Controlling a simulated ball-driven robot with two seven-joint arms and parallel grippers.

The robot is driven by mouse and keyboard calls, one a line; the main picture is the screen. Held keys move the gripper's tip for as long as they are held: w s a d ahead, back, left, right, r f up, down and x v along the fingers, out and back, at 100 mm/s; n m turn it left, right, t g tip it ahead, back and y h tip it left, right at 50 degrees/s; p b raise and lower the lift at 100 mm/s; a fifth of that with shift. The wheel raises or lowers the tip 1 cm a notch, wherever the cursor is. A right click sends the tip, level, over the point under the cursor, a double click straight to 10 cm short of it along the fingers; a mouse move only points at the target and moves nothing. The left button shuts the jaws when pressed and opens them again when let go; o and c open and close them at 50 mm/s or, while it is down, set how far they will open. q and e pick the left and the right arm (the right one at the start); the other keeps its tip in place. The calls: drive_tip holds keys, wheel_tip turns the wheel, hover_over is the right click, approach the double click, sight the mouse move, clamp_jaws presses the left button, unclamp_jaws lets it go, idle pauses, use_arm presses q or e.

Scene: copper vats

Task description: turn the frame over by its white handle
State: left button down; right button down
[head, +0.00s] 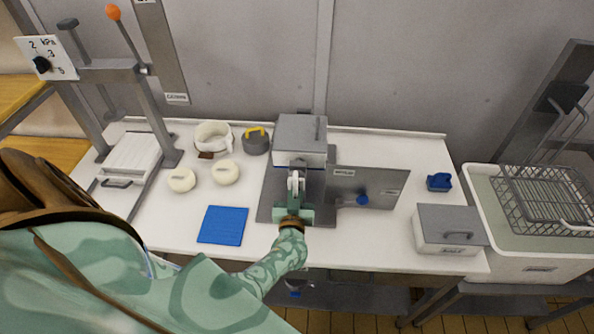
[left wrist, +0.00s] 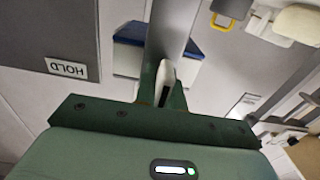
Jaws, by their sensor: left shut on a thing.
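My left gripper (head: 294,208) is shut on the white handle (head: 294,182) at the near side of the grey press-like unit in the middle of the table. In the left wrist view the fingers (left wrist: 166,88) close around the white handle (left wrist: 167,73), whose end shows between them. A grey bar (left wrist: 170,25), apparently part of the frame, runs away from the handle. In the head view the frame is mostly hidden by the handle and gripper, so its tilt is hard to tell. My right gripper is not in view.
A grey box (head: 300,133) stands behind the handle. An upright grey plate (head: 385,182) with a blue knob is close on the right. A blue mat (head: 222,225), two cream cheese-like rounds (head: 226,172) and a yellow-handled weight (head: 256,141) lie left. A lidded box (head: 448,230) stands right.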

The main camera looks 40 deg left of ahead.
use_arm(q)
drive_tip(key=shift+s+f, duration=0.15)
drive_tip(key=shift+f, duration=0.1)
idle(0.3)
drive_tip(key=c, duration=1.6)
unclamp_jaws()
drive_tip(key=shift+c, duration=0.2)
drive_tip(key=shift+o, duration=0.8)
drive_tip(key=shift+r, duration=0.15)
